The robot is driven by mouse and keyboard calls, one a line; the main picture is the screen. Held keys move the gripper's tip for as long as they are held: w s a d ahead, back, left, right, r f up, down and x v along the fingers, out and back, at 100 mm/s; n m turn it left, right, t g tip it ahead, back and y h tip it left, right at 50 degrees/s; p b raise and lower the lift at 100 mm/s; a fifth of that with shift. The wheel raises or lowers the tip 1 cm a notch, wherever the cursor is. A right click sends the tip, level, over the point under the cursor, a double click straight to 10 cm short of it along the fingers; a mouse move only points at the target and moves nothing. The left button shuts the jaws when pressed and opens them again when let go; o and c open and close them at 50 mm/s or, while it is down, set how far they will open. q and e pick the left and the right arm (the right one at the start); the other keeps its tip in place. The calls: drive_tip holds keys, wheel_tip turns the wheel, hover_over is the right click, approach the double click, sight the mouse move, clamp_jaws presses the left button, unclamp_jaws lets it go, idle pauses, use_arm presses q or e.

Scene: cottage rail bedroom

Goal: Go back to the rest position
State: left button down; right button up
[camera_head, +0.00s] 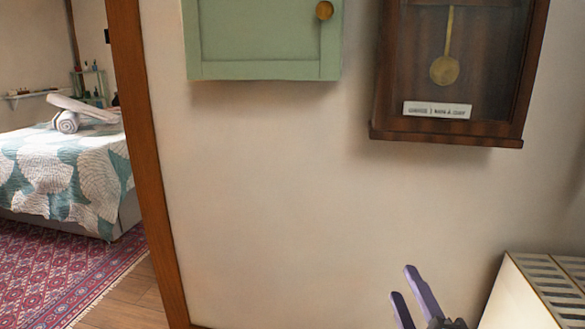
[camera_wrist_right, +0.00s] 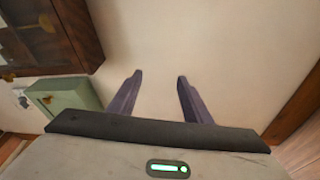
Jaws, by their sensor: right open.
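My right gripper (camera_head: 412,290) shows at the bottom right of the head view, in front of the pale wall. Its two purple fingers are apart, with nothing between them. In the right wrist view, the same gripper (camera_wrist_right: 158,85) is open and empty, with bare wall beyond the fingertips. My left gripper is not in view.
A green cabinet (camera_head: 262,40) and a dark wooden clock (camera_head: 448,125) with a pendulum hang on the wall (camera_head: 290,200). A white slatted unit (camera_head: 520,300) stands at the lower right, close to the right gripper. A wooden doorpost (camera_head: 147,150) borders a room with a bed (camera_head: 60,170).

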drive_tip(key=s+a+f+m+g+y, duration=0.1)
drive_tip(key=s+a+f+m+g, duration=0.15)
drive_tip(key=s+f+m, duration=0.4)
drive_tip(key=s+a+f+m+g+y, duration=0.1)
drive_tip(key=s+a+f+m+g, duration=0.2)
drive_tip(key=s+f, duration=0.7)
drive_tip(key=s+a+f+m+g+y, duration=0.1)
drive_tip(key=s+f+m+g, duration=0.35)
drive_tip(key=s+f, duration=0.4)
use_arm(q)
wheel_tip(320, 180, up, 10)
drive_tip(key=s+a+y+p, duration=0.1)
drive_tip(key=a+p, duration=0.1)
drive_tip(key=p, duration=1.5)
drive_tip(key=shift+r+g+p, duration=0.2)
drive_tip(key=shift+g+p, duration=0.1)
drive_tip(key=shift+p, duration=0.05)
use_arm(e)
wheel_tip(320, 180, up, 10)
drive_tip(key=d, duration=0.2)
drive_tip(key=shift+w+n+h, duration=0.3)
drive_tip(key=shift+w+h, duration=0.1)
drive_tip(key=shift+w, duration=0.05)
